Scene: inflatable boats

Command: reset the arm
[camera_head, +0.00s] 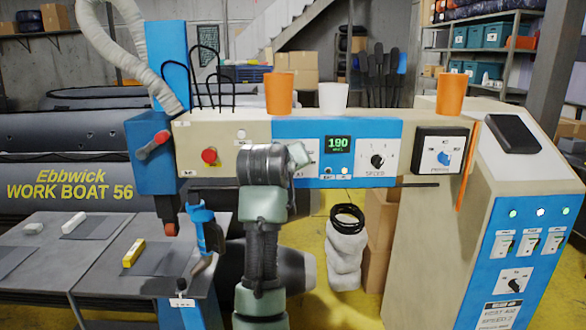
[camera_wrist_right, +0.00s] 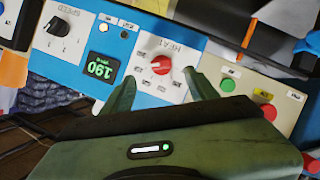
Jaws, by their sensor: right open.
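My right arm (camera_head: 262,225) rises from the bottom middle in the head view, its wrist in front of the machine's blue control panel (camera_head: 360,133). My right gripper (camera_wrist_right: 158,78) is open in the right wrist view, with two green fingers apart and nothing between them. A red heat knob (camera_wrist_right: 161,64) on a white plate shows just beyond the fingertips; I cannot tell the exact distance. In the head view my arm hides that knob. The green display (camera_head: 339,144) reads 190. My left gripper is in neither view.
A speed knob (camera_head: 378,160) and a black-framed dial (camera_head: 441,151) sit to the right. Orange cups (camera_head: 279,93) and a white cup (camera_head: 333,98) stand on top. A grey table (camera_head: 60,258) stands at left. A red button (camera_head: 209,155) and a green button (camera_wrist_right: 227,85) also show.

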